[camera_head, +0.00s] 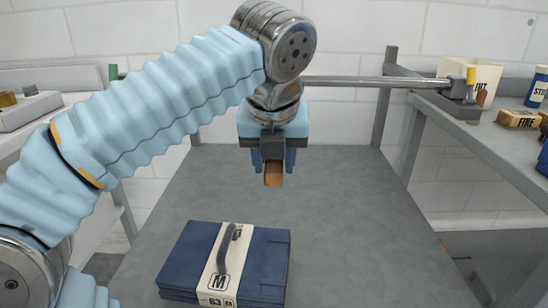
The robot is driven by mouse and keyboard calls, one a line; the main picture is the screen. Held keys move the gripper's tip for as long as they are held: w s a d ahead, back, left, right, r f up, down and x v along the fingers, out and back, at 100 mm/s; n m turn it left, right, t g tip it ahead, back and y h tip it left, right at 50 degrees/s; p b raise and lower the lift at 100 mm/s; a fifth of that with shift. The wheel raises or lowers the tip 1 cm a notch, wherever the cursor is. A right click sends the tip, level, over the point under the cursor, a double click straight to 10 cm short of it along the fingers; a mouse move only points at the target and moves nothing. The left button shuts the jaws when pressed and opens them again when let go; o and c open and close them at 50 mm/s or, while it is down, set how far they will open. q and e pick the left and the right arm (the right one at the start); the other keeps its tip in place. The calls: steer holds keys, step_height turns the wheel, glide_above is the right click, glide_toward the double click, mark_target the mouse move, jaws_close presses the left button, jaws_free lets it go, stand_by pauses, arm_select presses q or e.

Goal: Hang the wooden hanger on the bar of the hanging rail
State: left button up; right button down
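My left gripper (273,163) points down in the middle of the view, over the grey surface. It is shut on a brown wooden piece (273,178), which looks like the wooden hanger seen end-on; most of it, hook included, is hidden by the gripper. The bar of the hanging rail (355,81) is a thin metal tube across the back. My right gripper is not in view.
A folded blue bundle (265,270) with a paper band marked M lies at the front. A right shelf (480,135) carries a white bin (484,75), a block marked FINE (518,118) and a blue-and-white container (538,87). The grey surface (340,215) is bare right of the bundle.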

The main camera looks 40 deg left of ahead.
arm_select(q)
steer(key=o, duration=0.3)
steer(key=p+v, duration=0.4)
steer(key=v, duration=0.9)
steer(key=shift+r+p, duration=0.3)
steer(key=shift+r, duration=0.1)
steer(key=shift+d, duration=0.1)
